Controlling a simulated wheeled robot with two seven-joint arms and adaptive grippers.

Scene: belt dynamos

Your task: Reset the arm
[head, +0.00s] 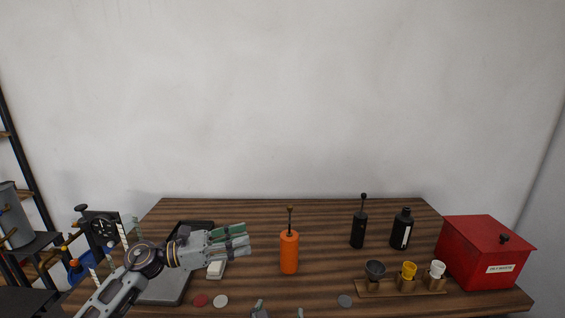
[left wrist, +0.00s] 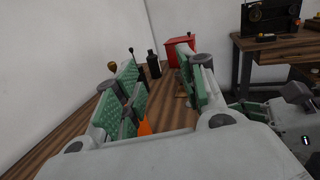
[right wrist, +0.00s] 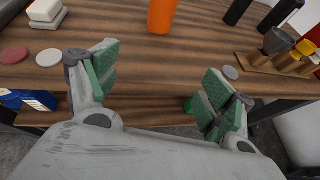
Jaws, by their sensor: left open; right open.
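My left gripper (head: 232,240) is open over the left part of the wooden table, with its fingers pointing right toward an orange cylinder (head: 289,253) with a thin handle on top. The fingers and the cylinder are apart in the head view. In the left wrist view the open green-padded fingers (left wrist: 165,95) hold nothing, and part of the orange cylinder (left wrist: 145,128) shows beyond them. My right gripper (right wrist: 155,85) is open and empty near the table's front edge. In the head view only its tips show at the bottom edge.
A dark tray (head: 165,289) lies under my left arm, beside white blocks (head: 215,270). Black bottles (head: 401,230) stand at the back right. A wooden holder with small cups (head: 400,289) and a red box (head: 486,255) are at the right. The back middle of the table is clear.

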